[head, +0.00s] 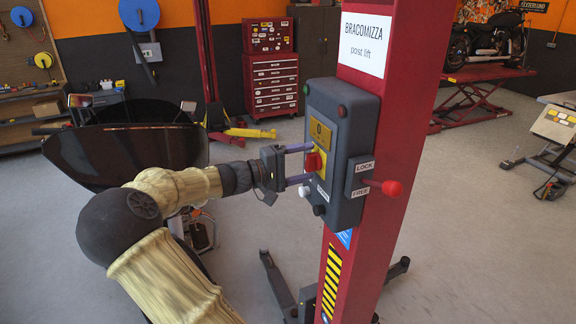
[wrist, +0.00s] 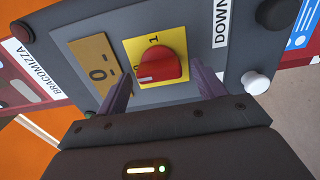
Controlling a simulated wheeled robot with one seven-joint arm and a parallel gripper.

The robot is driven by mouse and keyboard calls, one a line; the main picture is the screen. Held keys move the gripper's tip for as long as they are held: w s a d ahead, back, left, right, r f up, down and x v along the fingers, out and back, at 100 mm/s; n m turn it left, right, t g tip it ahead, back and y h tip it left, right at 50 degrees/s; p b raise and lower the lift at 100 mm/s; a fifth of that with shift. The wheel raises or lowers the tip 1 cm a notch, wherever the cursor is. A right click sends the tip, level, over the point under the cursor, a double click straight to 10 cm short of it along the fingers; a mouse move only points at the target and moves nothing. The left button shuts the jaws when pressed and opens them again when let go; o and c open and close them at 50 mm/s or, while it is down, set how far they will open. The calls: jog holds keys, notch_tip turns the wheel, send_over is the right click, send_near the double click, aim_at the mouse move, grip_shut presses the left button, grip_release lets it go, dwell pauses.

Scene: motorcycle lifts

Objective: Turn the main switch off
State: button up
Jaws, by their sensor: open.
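The main switch is a red knob (head: 313,161) on a yellow plate (wrist: 181,43) on the grey control box (head: 343,112) of the red post. In the wrist view the red knob (wrist: 165,68) has a white mark at its lower left end, close to a partly hidden 0; a 1 is printed above the knob. My gripper (head: 304,163) is open at the box face, its purple fingers on either side of the knob. In the wrist view my gripper (wrist: 162,84) also straddles the knob; I cannot tell whether the fingers touch it.
A brass-coloured plate marked 0 (wrist: 98,66) sits beside the switch. A white button (wrist: 256,82) and a black button (wrist: 277,13) are near the DOWN label. A red-balled LOCK/FREE lever (head: 392,188) sticks out at the box's right.

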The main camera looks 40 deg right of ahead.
jog(key=b+v, duration=0.5)
jog(key=v, duration=1.2)
jog(key=shift+a, duration=0.2)
jog(key=s+d+f+n+t+y, duration=0.1)
jog(key=s+d+f+y, duration=0.2)
jog(key=f, duration=0.6)
jog(key=s+f+n+t+y, duration=0.1)
jog(key=s+f+n+y, duration=0.1)
jog(key=s+f+y, duration=0.5)
jog(key=s+a+f+t+y, duration=0.2)
jog(key=s+a+f+y, duration=0.1)
jog(key=a, duration=0.4)
jog(key=s+a+f+t+y, duration=0.3)
jog(key=s+a+f+y, duration=0.1)
jog(key=a, duration=0.4)
jog(key=shift+s, duration=0.25)
jog(key=shift+f, duration=0.1)
